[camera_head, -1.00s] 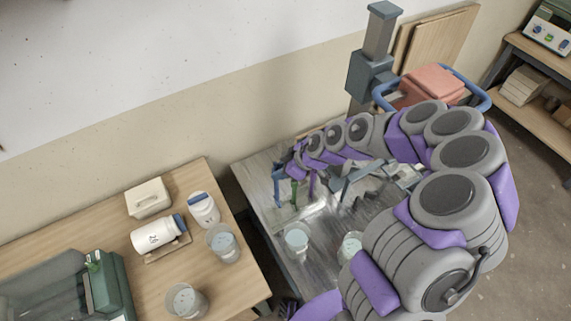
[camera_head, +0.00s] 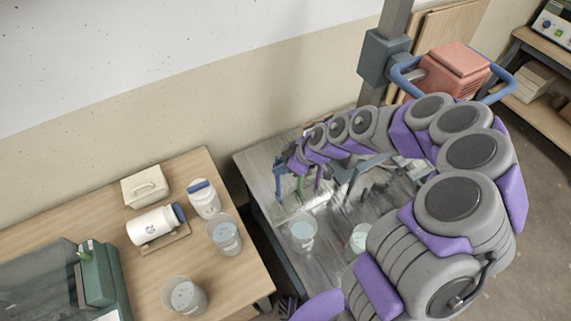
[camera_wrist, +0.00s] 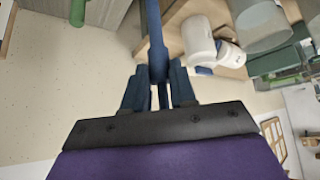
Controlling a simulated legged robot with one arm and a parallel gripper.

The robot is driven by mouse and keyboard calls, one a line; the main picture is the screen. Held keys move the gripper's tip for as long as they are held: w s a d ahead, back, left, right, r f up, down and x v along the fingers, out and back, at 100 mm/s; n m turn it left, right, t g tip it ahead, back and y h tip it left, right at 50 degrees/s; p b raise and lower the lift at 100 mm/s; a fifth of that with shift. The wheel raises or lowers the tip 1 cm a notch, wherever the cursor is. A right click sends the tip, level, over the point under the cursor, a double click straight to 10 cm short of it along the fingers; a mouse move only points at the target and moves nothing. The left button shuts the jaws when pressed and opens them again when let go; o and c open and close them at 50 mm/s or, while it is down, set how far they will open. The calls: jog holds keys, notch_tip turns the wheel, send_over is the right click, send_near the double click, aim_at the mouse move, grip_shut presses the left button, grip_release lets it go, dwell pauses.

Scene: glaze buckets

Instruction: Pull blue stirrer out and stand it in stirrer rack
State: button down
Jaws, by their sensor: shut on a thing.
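In the wrist view, the blue stirrer (camera_wrist: 154,45) runs up the picture from between my gripper's fingers (camera_wrist: 160,92), which are shut on it. In the head view, my gripper (camera_head: 291,163) is at the far left of the metal table, with the blue stirrer (camera_head: 277,182) hanging at its left side. A green stirrer (camera_head: 300,188) and a purple one (camera_head: 317,177) stand just right of it. The green one also shows at the top left of the wrist view (camera_wrist: 78,12). The lower end of the blue stirrer is too small to make out. I cannot clearly tell the stirrer rack.
The metal table (camera_head: 262,205) holds two clear buckets (camera_head: 302,236) (camera_head: 358,238). A wooden table (camera_head: 215,275) to its left, across a gap, holds white jars (camera_head: 153,226) (camera_head: 204,198), a white box (camera_head: 146,187) and clear buckets (camera_head: 224,236) (camera_head: 184,296). My arm covers the right side.

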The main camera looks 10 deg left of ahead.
jog(key=shift+d+r+p, duration=0.15)
jog(key=shift+d+p, duration=0.75)
jog(key=shift+p, duration=0.2)
dwell(0.3)
jog(key=shift+a, duration=0.1)
jog(key=shift+a, duration=0.4)
jog(key=shift+d+p, duration=0.3)
jog(key=shift+p, duration=0.25)
jog(key=shift+a+p, duration=0.35)
jog(key=shift+p, duration=0.2)
jog(key=shift+d, duration=0.15)
